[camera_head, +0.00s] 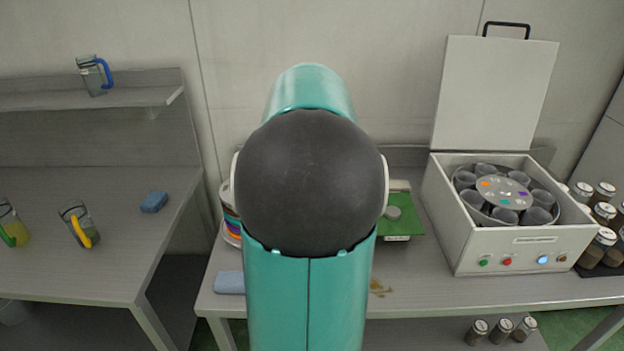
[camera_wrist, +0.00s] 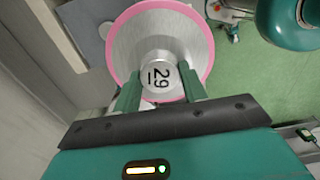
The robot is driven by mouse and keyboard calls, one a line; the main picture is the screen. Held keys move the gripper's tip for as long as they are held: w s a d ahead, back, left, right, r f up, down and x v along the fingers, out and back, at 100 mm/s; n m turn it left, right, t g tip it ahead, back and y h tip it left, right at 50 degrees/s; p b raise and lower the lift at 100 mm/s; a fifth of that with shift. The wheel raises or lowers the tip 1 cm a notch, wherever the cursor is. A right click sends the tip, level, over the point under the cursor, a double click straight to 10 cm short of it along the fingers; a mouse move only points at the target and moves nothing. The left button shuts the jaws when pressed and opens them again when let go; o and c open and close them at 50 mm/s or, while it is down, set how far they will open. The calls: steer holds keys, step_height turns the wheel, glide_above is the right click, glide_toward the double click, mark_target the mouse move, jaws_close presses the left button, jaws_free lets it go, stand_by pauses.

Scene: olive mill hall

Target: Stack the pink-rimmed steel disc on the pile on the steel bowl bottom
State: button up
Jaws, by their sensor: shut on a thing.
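The pink-rimmed steel disc (camera_wrist: 188,42) fills the upper middle of the wrist view. Its central knob reads 29. My gripper (camera_wrist: 160,86) is shut on this knob, one green finger on each side. In the head view my arm hides the gripper and the held disc. A pile of discs with coloured rims (camera_head: 231,226) shows at the left edge of my arm on the middle table. My arm covers most of it. The steel bowl bottom cannot be made out.
A green-topped device (camera_head: 405,217) stands right of my arm. A white centrifuge (camera_head: 508,240) has its lid (camera_head: 495,95) raised. A blue cloth (camera_head: 230,283) lies at the table's front left. Jugs (camera_head: 78,225) stand on the left table, with a blue sponge (camera_head: 154,202).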

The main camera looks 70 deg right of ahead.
steer(key=w+d, duration=0.1)
steer(key=w, duration=0.6)
steer(key=w+d, duration=0.2)
steer(key=w, duration=0.5)
steer(key=w+d, duration=0.1)
steer(key=w, duration=0.6)
steer(key=shift+w+d, duration=0.15)
steer(key=shift+w, duration=0.25)
steer(key=shift+f, duration=0.2)
steer(key=shift+f, duration=0.4)
steer(key=shift+f, duration=1.7)
steer(key=o, duration=0.7)
steer(key=shift+o, duration=0.2)
step_height(320, 180, up, 14)
